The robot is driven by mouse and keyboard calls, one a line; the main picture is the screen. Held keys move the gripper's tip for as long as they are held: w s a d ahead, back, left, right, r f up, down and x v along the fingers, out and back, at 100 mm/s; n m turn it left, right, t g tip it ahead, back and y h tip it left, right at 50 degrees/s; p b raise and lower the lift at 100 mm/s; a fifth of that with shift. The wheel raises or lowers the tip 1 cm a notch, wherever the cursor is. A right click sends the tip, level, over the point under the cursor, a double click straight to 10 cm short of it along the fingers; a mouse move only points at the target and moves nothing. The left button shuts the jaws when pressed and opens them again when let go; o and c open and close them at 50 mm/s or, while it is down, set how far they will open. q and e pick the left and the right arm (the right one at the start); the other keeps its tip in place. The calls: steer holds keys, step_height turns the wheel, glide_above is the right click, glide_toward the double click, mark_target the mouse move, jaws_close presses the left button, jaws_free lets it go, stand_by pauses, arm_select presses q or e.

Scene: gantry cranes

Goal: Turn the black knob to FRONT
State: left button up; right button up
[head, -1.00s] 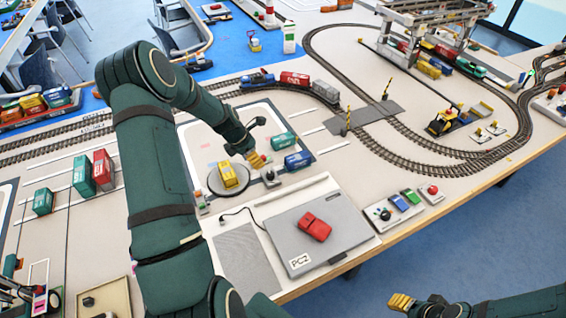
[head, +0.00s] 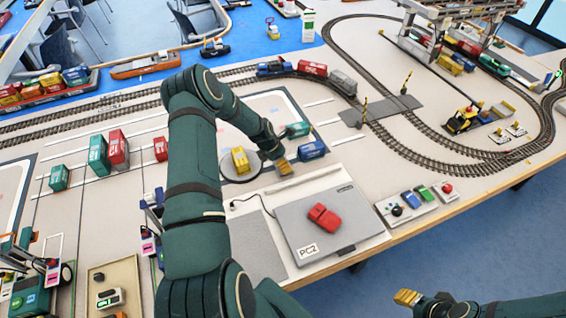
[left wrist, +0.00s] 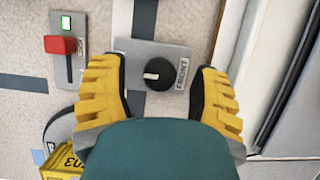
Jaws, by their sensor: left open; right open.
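The black knob (left wrist: 158,74) sits on a small grey plate (left wrist: 140,49) in the left wrist view. Its white mark points left, and the FRONT label is on the plate's right side. My left gripper (left wrist: 158,88) is open, with one yellow finger on each side of the knob, apart from it. I cannot tell the height of the fingertips above the plate. In the head view my left gripper (head: 284,166) hides the knob. My right gripper (head: 408,297) is open and empty, beyond the table's front edge.
A yellow container (head: 240,160) stands on a round turntable, beside a blue container (head: 311,150). A laptop (head: 345,232) with a red toy car lies in front. A red lever switch (left wrist: 62,46) is left of the knob in the wrist view.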

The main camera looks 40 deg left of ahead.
arm_select(q)
steer(key=shift+w+d+f, duration=0.1)
steer(key=shift+w+f, duration=0.05)
steer(key=shift+f, duration=0.2)
jaws_close()
